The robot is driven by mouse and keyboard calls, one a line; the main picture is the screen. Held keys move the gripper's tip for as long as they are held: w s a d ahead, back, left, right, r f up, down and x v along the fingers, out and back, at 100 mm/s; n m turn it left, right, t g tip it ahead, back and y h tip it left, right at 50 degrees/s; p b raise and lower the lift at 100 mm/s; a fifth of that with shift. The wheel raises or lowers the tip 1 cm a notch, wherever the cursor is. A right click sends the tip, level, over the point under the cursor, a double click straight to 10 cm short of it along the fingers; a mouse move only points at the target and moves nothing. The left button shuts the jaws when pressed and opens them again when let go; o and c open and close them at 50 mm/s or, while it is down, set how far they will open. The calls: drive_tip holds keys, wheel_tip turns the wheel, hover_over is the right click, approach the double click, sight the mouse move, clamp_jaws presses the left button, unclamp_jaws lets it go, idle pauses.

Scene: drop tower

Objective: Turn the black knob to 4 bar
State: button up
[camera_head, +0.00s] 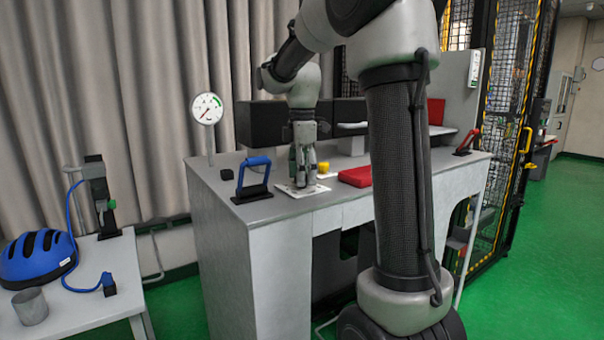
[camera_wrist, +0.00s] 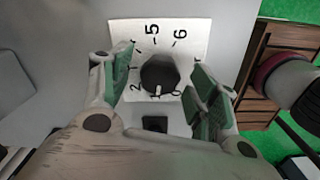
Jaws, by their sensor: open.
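The round black knob (camera_wrist: 159,74) sits on a white dial plate (camera_wrist: 117,31) printed with black numbers. I can read 5 and 6 above it and 2, 1 and 0 below it; the left finger covers part of the scale. A white mark on the knob's lower edge points towards the 1. My gripper (camera_wrist: 162,82) is open, with its fingers on either side of the knob and gaps visible. In the head view my gripper (camera_head: 303,181) stands over the white plate (camera_head: 287,190) and hides the knob. A round pressure gauge (camera_head: 207,108) stands at the left; its needle points lower left.
A small black block (camera_wrist: 155,124) is below the knob. A blue helmet (camera_head: 37,258) is on the left table.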

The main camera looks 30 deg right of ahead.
drive_tip(key=c, duration=1)
drive_tip(key=shift+c, duration=0.2)
drive_tip(key=m, duration=0.4)
drive_tip(key=shift+m, duration=0.4)
drive_tip(key=m, duration=0.4)
drive_tip(key=shift+m, duration=0.3)
drive_tip(key=m, duration=0.3)
drive_tip(key=shift+m, duration=0.3)
drive_tip(key=m, duration=0.3)
drive_tip(key=shift+m, duration=0.3)
drive_tip(key=m, duration=0.7)
drive_tip(key=shift+r, duration=0.1)
